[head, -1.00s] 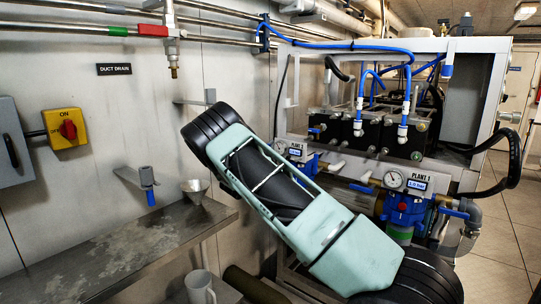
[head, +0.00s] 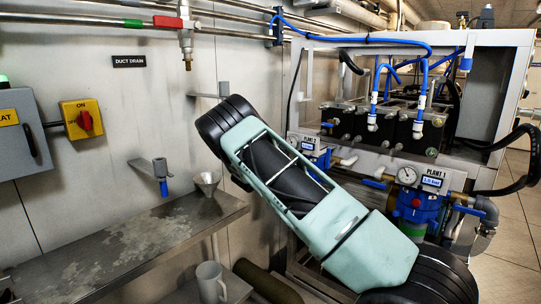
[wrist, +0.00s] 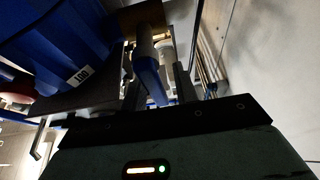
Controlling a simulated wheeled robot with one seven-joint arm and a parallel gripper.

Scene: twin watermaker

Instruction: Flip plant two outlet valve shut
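The plant two panel with its gauge (head: 293,143) and small display (head: 309,143) is partly hidden behind my pale green arm in the head view. My gripper is hidden behind the arm there. In the wrist view, my gripper (wrist: 157,88) has its two dark fingers apart, and a blue lever handle (wrist: 152,82) lies between them. A gap shows between the handle and the right finger; contact on the left side is hard to tell. Which valve the lever belongs to is not readable here.
The plant one gauge (head: 407,174) and a blue lever (head: 468,210) are at the right. A steel bench (head: 120,245) with a funnel (head: 206,181) lies left of my arm. A mug (head: 211,281) stands below. A yellow switch (head: 82,118) is on the wall.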

